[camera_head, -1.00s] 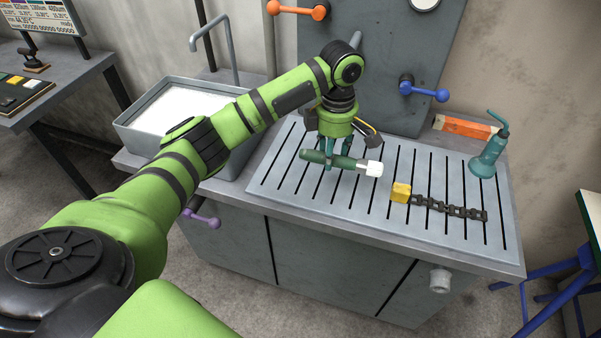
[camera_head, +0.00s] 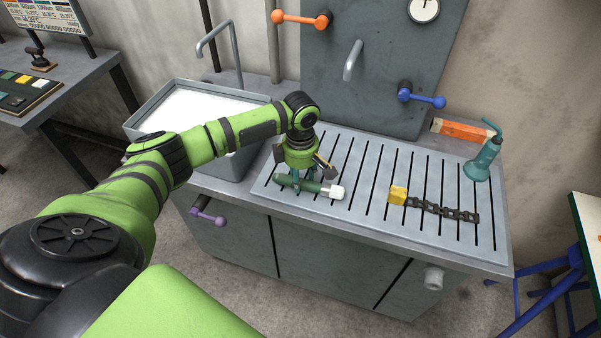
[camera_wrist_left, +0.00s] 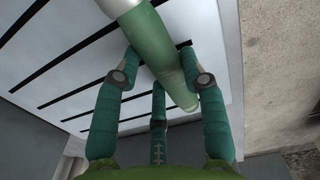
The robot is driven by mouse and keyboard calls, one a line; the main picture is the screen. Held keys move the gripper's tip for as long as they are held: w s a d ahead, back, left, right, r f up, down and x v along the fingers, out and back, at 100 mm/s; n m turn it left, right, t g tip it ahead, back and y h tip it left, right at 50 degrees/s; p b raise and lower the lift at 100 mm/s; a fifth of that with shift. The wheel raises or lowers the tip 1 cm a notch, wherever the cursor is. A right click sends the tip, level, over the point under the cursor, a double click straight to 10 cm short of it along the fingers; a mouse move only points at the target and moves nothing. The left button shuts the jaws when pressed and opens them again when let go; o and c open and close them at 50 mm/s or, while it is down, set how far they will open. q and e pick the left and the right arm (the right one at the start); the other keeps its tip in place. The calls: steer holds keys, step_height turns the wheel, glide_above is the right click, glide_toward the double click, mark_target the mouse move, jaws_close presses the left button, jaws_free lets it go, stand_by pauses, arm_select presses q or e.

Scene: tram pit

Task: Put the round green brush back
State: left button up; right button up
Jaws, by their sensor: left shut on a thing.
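The round green brush (camera_head: 308,185) has a dark green handle and a white head. It lies roughly sideways in my left gripper (camera_head: 302,178), its white end to the right, at the left part of the slotted grey draining board. My left gripper is shut on the brush handle. In the left wrist view, the teal fingers (camera_wrist_left: 160,80) close around the green handle (camera_wrist_left: 165,55), with the slotted board behind it. I cannot tell whether the brush touches the board. My right gripper is not in view.
A sink filled with white (camera_head: 195,115) stands left. Blue (camera_head: 422,98) and orange (camera_head: 300,18) valve handles project behind.

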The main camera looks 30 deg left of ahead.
arm_select(q)
steer(key=shift+f, duration=0.1)
steer(key=o, duration=1.2)
